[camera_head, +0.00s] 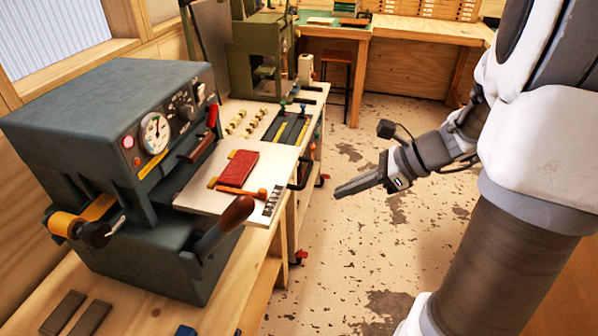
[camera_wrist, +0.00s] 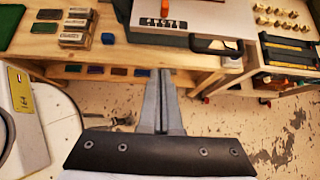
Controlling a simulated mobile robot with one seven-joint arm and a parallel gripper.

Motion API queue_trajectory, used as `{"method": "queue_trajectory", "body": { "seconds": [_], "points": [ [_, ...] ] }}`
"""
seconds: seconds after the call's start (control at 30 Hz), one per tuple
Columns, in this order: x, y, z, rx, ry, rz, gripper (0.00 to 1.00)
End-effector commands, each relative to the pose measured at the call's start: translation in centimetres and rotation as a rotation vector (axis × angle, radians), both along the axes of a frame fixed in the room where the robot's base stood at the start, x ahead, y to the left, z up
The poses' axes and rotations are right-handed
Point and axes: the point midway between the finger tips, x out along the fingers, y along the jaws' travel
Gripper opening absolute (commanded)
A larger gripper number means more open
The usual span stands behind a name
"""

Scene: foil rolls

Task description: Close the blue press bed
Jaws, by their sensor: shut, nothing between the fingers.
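The blue-grey press (camera_head: 110,115) stands on the wooden bench at left, with a dial and a red-tipped lever on its front. Its pale flat bed (camera_head: 200,190) sticks out to the right. A red book-like piece (camera_head: 238,167) and an orange-handled tool lie on the bed. A black handle (camera_head: 303,172) shows at the bed's outer edge; it also shows in the wrist view (camera_wrist: 217,47). My gripper (camera_head: 338,192) is shut and empty, right of the bed and apart from it, over the floor. In the wrist view its fingers (camera_wrist: 161,75) point toward the bench edge, below the bed.
A brown-knobbed lever (camera_head: 235,212) rises in front of the bed. A green machine (camera_head: 262,50) and small brass pieces (camera_head: 248,122) are on the bench behind. The speckled floor (camera_head: 350,250) between bench and arm is clear.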

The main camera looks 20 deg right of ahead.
Motion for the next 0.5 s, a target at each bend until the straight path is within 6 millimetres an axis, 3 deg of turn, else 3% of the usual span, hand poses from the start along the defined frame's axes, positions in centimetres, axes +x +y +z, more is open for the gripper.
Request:
{"method": "queue_trajectory", "body": {
  "seconds": [0.5],
  "points": [
    [3.5, 6.5, -6.7, -0.001, 0.004, 0.007, 0.0]
  ]
}}
